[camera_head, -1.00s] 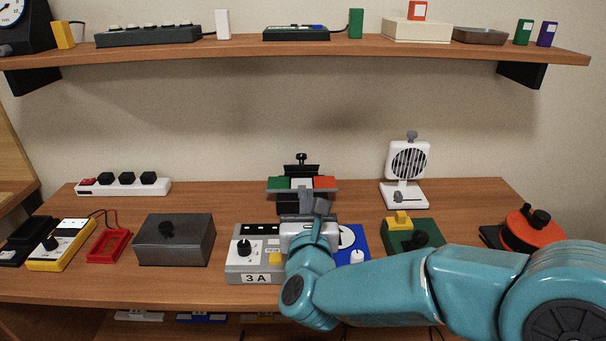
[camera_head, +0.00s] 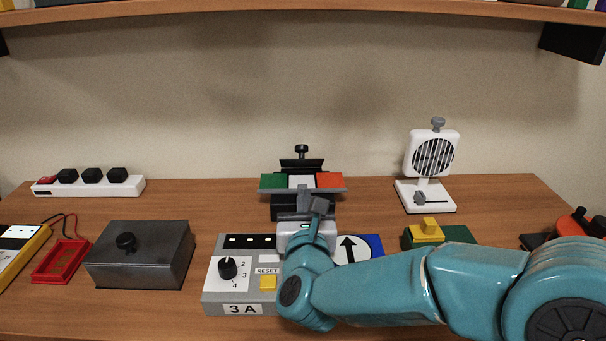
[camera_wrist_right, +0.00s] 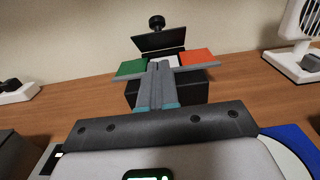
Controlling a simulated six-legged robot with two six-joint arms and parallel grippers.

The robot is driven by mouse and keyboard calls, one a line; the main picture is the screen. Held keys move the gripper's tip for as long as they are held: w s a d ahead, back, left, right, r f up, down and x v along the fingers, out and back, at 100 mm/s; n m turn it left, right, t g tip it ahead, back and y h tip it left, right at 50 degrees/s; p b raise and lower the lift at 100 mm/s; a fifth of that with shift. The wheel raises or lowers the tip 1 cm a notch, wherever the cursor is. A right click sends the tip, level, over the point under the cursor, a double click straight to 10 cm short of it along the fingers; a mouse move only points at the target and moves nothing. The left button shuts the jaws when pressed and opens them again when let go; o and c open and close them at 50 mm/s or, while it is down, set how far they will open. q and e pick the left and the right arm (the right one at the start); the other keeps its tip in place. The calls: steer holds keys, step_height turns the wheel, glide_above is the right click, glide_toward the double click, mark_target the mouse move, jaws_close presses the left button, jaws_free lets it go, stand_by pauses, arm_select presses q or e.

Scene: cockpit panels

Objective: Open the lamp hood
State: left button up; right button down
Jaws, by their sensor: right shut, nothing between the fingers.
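The lamp unit (camera_head: 273,183) stands at the back middle of the table, with green, white and orange-red panels on a dark base. Its black lamp hood (camera_head: 301,164), topped by a round knob (camera_head: 302,149), stands raised behind the panels, leaving them uncovered. In the right wrist view the hood (camera_wrist_right: 158,40) is tilted up behind the white panel. My right gripper (camera_head: 318,205) is shut and empty, just in front of the lamp unit. Its fingers (camera_wrist_right: 159,66) overlap the front of the white panel; I cannot tell whether they touch. My left gripper is out of view.
A grey control box (camera_head: 236,265) with a dial is partly hidden by my right arm. A dark lidded box (camera_head: 140,255) stands left, a power strip (camera_head: 88,184) behind it. A white fan (camera_head: 432,160) stands right. The shelf (camera_head: 300,10) is overhead.

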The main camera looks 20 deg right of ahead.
glide_toward(303, 146)
steer(key=w+f, duration=0.1)
steer(key=w, duration=0.1)
steer(key=w+d+f, duration=0.1)
steer(key=w+f, duration=0.1)
steer(key=shift+d+p, duration=0.1)
steer(key=shift+p, duration=0.3)
steer(key=shift+f, duration=0.1)
steer(key=shift+w+r+g+p, duration=0.3)
steer(key=shift+r+g+p, duration=0.45)
steer(key=shift+p, duration=0.85)
steer(key=w+r+g+p, duration=0.1)
steer(key=g+p, duration=0.1)
steer(key=p, duration=0.4)
steer(key=w+r+g+y+p, duration=0.1)
steer(key=r+g+p, duration=0.1)
steer(key=p, duration=0.3)
steer(key=shift+w+d+y+p, duration=0.2)
steer(key=shift+d+y+p, duration=0.1)
steer(key=shift+d+p, duration=0.1)
steer(key=shift+w+d+f+p, duration=0.1)
steer(key=shift+w+f+p, duration=0.05)
steer(key=shift+w+p, duration=0.2)
steer(key=shift+w, duration=0.1)
steer(key=shift+r, duration=0.25)
